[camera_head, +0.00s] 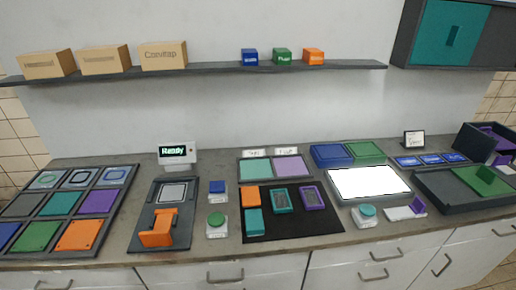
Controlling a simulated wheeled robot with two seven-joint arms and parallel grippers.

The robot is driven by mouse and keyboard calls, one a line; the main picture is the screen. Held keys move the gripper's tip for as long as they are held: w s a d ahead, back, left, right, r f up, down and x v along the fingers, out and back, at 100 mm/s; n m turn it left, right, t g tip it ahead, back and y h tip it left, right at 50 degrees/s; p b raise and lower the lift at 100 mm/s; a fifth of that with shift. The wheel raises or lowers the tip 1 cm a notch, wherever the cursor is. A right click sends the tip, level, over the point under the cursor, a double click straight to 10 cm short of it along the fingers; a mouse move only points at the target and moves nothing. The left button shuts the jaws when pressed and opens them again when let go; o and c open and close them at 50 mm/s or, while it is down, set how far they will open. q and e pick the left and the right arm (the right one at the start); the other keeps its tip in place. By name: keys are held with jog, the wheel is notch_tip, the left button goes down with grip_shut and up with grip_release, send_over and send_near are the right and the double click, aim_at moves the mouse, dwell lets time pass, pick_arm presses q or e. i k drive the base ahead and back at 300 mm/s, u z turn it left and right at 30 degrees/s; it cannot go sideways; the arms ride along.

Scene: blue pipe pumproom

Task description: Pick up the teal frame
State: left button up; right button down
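A teal frame (281,201) with a dark inner panel lies flat on a black mat (290,228) at the middle of the counter. A purple frame (312,197) of the same shape lies just right of it. An orange block (250,197) and a teal block (253,222) sit on the mat to its left. Nothing covers the teal frame. Neither of my grippers shows in the head view.
Behind the mat is a tray with teal and purple panels (290,166). A green round button (217,225) is left of the mat, and a teal one (367,214) right. A lit white panel (368,183) is at the right. The mat's front right area is bare.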

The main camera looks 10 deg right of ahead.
aim_at(282, 203)
jog(key=z, duration=2.7)
jog(key=i, duration=2.15)
jog(key=u, duration=3.3)
